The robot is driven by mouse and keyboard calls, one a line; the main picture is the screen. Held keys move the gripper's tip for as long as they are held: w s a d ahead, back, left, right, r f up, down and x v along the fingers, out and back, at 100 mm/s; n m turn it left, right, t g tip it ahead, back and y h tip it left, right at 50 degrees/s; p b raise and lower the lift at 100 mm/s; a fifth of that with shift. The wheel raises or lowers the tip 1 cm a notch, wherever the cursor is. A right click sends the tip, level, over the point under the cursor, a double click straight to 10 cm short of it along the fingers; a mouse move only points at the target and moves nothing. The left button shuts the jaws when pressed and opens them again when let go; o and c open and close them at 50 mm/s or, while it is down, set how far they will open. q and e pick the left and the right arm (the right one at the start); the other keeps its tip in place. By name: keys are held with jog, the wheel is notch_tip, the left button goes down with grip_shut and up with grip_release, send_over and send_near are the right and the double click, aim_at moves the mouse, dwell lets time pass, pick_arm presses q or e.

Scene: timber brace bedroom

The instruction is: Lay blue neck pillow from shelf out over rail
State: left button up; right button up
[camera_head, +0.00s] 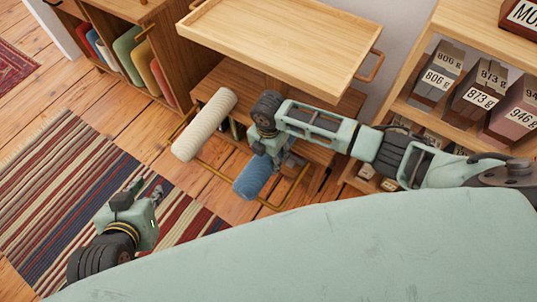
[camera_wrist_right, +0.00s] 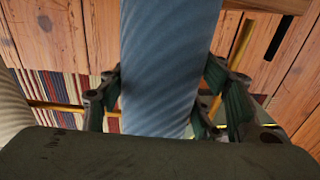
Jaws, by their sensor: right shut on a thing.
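The blue neck pillow (camera_head: 253,178) is a ribbed roll, held by my right gripper (camera_head: 268,152) low in front of the wooden unit. In the right wrist view the pillow (camera_wrist_right: 168,65) runs between the fingers of the right gripper (camera_wrist_right: 165,98), which is shut on it. The brass rail (camera_head: 266,205) is a thin low frame around the pillow. In the wrist view the rail (camera_wrist_right: 52,106) passes behind the pillow; I cannot tell whether they touch. My left gripper (camera_head: 147,190) is empty over the striped rug, its fingers apart.
A cream roll (camera_head: 205,124) lies beside the blue pillow, at the rail's left part. A wooden tray top (camera_head: 280,40) overhangs behind. A shelf with labelled boxes (camera_head: 437,75) stands right, and a rack of coloured folders (camera_head: 128,48) stands left.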

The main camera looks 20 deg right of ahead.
jog(key=o, duration=1.3)
jog(key=shift+c, duration=0.2)
notch_tip(320, 180, up, 12)
jog(key=shift+r, duration=0.1)
